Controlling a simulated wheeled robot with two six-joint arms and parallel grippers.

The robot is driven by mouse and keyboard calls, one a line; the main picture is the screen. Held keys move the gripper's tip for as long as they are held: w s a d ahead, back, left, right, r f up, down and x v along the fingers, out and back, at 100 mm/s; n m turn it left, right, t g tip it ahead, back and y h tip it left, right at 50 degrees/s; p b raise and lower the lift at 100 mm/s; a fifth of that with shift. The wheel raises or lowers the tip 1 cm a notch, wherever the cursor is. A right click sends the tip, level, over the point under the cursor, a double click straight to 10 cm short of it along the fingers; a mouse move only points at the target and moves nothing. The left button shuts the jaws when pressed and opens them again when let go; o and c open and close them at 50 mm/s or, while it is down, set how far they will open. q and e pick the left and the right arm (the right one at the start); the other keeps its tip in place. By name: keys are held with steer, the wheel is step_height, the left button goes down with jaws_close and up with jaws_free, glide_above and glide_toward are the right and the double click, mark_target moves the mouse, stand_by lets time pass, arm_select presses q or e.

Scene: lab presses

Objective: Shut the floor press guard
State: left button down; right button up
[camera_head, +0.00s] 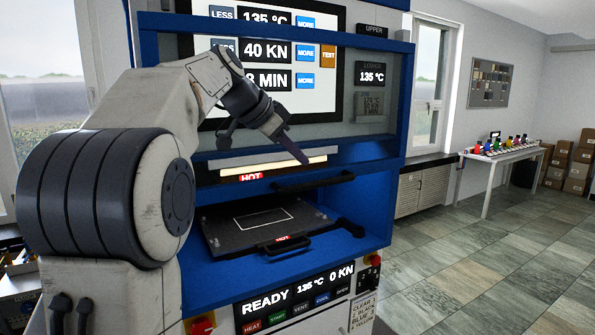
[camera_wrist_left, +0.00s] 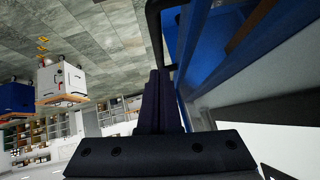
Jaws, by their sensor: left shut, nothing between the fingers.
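The floor press (camera_head: 390,200) has a blue frame. Its guard (camera_head: 340,120), a clear panel with a blue border, is raised in front of the screen, leaving the press opening uncovered below. A black bar handle (camera_head: 322,182) runs along the guard's lower edge; it also shows in the left wrist view (camera_wrist_left: 154,28). My left gripper (camera_head: 303,158) is shut and empty, its tips pointing down just above the handle. In the left wrist view its fingers (camera_wrist_left: 157,85) lie together beside the handle; I cannot tell whether they touch it. My right gripper is not in view.
A dark platen (camera_head: 225,236) with a front handle and HOT labels sits in the opening. Below is a control panel (camera_head: 295,297) reading READY, 135 °C, 0 KN. A white table (camera_head: 500,152) with small coloured items stands at right, near boxes. The tiled floor at right is clear.

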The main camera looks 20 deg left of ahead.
mark_target(297, 186)
arm_select(q)
steer(key=shift+w+a+f, duration=0.15)
steer(key=shift+w+f, duration=0.05)
steer(key=shift+f, duration=0.85)
steer(key=shift+w+a+f, duration=0.1)
steer(key=shift+w+f, duration=0.05)
steer(key=shift+f, duration=0.9)
